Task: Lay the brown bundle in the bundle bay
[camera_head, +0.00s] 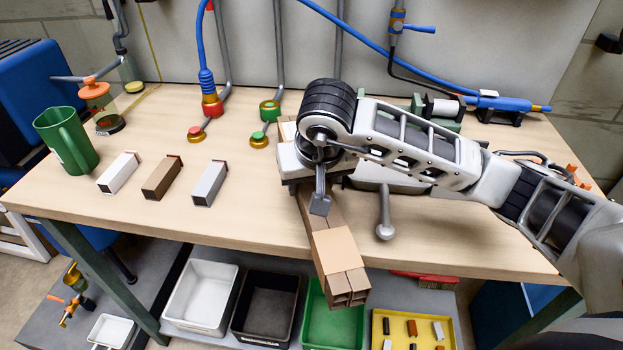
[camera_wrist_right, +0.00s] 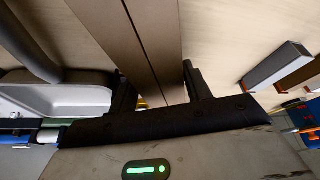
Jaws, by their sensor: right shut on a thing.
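The brown bundle (camera_head: 338,250) is a long set of square brown bars with a lighter tan band near its front end. It points from the table's back toward me, and its front end reaches out past the table's front edge. My right gripper (camera_head: 318,203) is shut on it around its middle; the arm hides part of the bundle there. In the right wrist view the bundle (camera_wrist_right: 152,45) runs between the two dark fingers of the gripper (camera_wrist_right: 160,92). I cannot tell which part is the bundle bay. My left gripper is not in view.
A white bar (camera_head: 119,174), a brown bar (camera_head: 161,178) and a grey bar (camera_head: 209,184) lie on the table left of the bundle, near a green mug (camera_head: 66,140). A grey ball-ended lever (camera_head: 384,215) stands right of the bundle. Bins, including a green one (camera_head: 318,325), sit below.

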